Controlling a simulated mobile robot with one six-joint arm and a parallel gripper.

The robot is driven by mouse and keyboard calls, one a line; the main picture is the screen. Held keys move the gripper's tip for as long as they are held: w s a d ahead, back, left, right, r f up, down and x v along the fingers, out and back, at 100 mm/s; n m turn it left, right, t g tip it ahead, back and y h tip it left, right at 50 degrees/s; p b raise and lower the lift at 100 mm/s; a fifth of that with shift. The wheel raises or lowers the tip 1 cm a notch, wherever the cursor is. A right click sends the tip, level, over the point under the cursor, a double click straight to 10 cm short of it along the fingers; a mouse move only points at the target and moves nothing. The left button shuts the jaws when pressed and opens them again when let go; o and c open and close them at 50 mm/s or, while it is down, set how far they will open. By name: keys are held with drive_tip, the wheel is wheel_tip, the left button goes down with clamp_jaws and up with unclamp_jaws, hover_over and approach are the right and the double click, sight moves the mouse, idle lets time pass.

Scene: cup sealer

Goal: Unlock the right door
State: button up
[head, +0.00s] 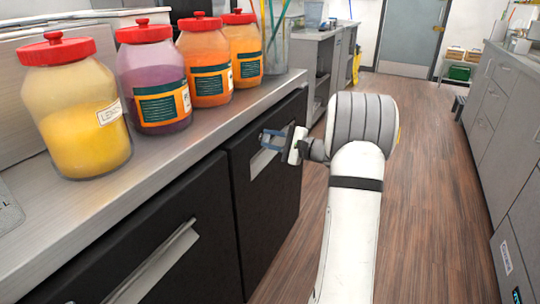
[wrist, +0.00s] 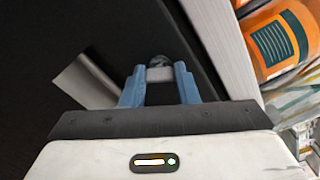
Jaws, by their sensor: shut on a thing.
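The right door (head: 283,190) is a black cabinet front under the counter, with a pale flat handle (head: 262,160). My gripper (head: 268,137) is at the upper part of this door, just above the handle.
A left black door with a long handle (head: 155,262) is nearer. Several red-lidded jars, among them a yellow one (head: 80,135), stand on the steel counter (head: 150,185) above. The wooden floor (head: 425,190) is clear between the counter and the grey cabinets (head: 500,110) on the right.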

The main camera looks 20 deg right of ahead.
drive_tip(key=n+b, duration=0.2)
drive_tip(key=b, duration=0.1)
drive_tip(key=f+n+b, duration=0.1)
drive_tip(key=n+b, duration=0.1)
drive_tip(key=b, duration=0.1)
drive_tip(key=shift+a, duration=0.1)
drive_tip(key=n+b, duration=0.1)
drive_tip(key=b, duration=0.2)
drive_tip(key=shift+r+n, duration=0.2)
drive_tip(key=shift+n, duration=0.2)
drive_tip(key=shift+r, duration=0.1)
drive_tip(key=shift+c, duration=0.2)
drive_tip(key=o, duration=1)
drive_tip(key=shift+r, duration=0.15)
drive_tip(key=p+v, duration=0.1)
drive_tip(key=v, duration=0.7)
drive_tip(key=shift+p, duration=0.3)
